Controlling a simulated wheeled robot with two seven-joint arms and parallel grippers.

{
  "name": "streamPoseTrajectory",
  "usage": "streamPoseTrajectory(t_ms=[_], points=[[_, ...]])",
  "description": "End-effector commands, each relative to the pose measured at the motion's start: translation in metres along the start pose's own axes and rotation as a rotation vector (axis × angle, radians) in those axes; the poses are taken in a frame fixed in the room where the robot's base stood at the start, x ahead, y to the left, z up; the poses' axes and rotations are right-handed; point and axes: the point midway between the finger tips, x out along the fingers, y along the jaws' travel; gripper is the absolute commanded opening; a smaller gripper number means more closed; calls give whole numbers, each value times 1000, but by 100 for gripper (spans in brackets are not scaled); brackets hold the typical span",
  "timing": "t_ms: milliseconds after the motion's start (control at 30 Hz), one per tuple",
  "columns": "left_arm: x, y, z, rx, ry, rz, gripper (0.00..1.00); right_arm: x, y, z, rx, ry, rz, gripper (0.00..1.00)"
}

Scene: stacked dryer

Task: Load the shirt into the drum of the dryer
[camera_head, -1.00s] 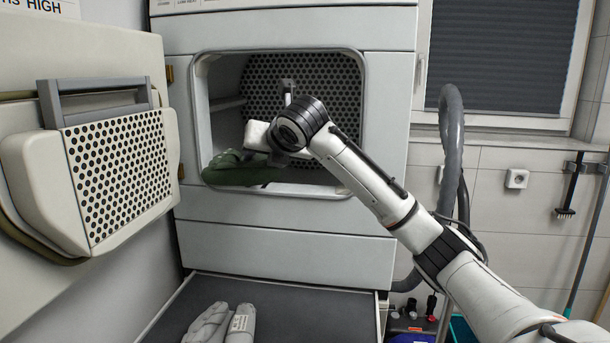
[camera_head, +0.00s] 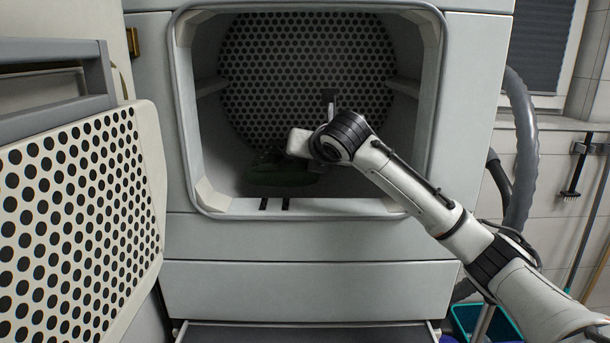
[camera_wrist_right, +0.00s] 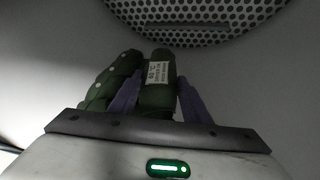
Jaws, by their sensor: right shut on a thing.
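The green shirt (camera_head: 283,177), a dark rolled bundle, is inside the dryer drum (camera_head: 305,80), low and a little left of the middle. My right gripper (camera_wrist_right: 158,92) is shut on the shirt, which also shows in the right wrist view (camera_wrist_right: 157,95) with a white label and pale dots. In the head view my right wrist hides part of the shirt, and the fingertips are hard to see. My right arm reaches through the dryer opening from the right. I cannot tell if the shirt touches the drum floor. My left gripper is not in view.
The dryer door (camera_head: 80,215) stands open on the left, with a perforated panel and a grey handle. The opening's rim (camera_head: 320,207) lies below my right wrist. A grey hose (camera_head: 522,150) hangs at the right. The right side of the drum looks empty.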

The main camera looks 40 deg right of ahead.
Motion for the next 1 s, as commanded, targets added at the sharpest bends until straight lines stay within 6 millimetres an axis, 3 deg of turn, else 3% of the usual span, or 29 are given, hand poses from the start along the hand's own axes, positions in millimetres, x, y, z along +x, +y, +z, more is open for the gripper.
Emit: streamPoseTrajectory(t_ms=[200,933,967,1000], points=[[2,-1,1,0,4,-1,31,14,-8,-28,0,0,1,12],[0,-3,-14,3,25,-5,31,20,-11,-40,-1,-1,2,12],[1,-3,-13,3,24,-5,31,21,-12,-42,-2,2,1,47],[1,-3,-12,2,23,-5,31,21,-12,-42,-1,2,1,54]])
